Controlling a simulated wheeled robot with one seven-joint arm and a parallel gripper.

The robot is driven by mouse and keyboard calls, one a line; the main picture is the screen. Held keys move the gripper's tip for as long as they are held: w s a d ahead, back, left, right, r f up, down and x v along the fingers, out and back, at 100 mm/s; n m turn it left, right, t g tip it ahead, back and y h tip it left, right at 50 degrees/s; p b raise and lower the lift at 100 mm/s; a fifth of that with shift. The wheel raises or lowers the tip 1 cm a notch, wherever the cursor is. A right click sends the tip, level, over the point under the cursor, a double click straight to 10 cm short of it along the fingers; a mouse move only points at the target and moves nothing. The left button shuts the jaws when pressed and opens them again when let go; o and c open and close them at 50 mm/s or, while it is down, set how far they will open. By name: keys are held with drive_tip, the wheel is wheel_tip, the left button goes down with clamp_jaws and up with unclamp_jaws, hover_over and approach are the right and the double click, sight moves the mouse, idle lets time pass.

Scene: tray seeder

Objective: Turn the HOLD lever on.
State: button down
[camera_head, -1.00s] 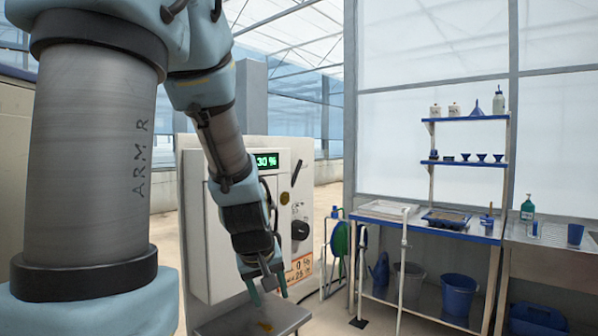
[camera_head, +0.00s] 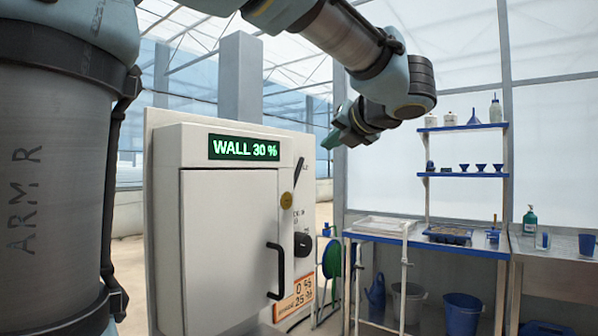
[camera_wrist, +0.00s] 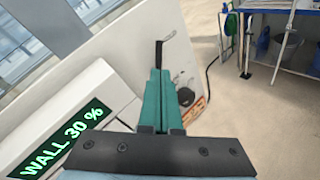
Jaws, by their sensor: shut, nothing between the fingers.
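A black lever (camera_head: 299,172) sits on the side panel of the white cabinet (camera_head: 165,240), tilted with its upper end to the right. I cannot read a HOLD label on it. It also shows in the wrist view (camera_wrist: 159,53), just beyond my fingertips. My gripper (camera_head: 331,140) is raised to the upper right of the lever in the head view, with a gap in the picture between them. In the wrist view my teal fingers (camera_wrist: 158,74) are together and empty, and point toward the lever.
The cabinet display (camera_head: 244,149) reads WALL 30 %. Its door has a black handle (camera_head: 276,271). A dark round knob (camera_head: 302,245) and an orange label (camera_head: 293,299) are below the lever. A bench (camera_head: 460,247) stands to the right.

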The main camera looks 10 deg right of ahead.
sight(300, 166)
drive_tip(key=shift+s+f+n, duration=0.1)
drive_tip(key=shift+s+n, duration=0.35)
drive_tip(key=shift+n, duration=0.15)
drive_tip(key=shift+w, duration=0.1)
drive_tip(key=p+x, duration=0.2)
drive_tip(key=x, duration=0.5)
drive_tip(key=p+x, duration=0.2)
drive_tip(key=x, duration=0.5)
drive_tip(key=shift+a+f+p, duration=0.15)
drive_tip(key=shift+f+p, duration=0.05)
drive_tip(key=shift+p, duration=0.15)
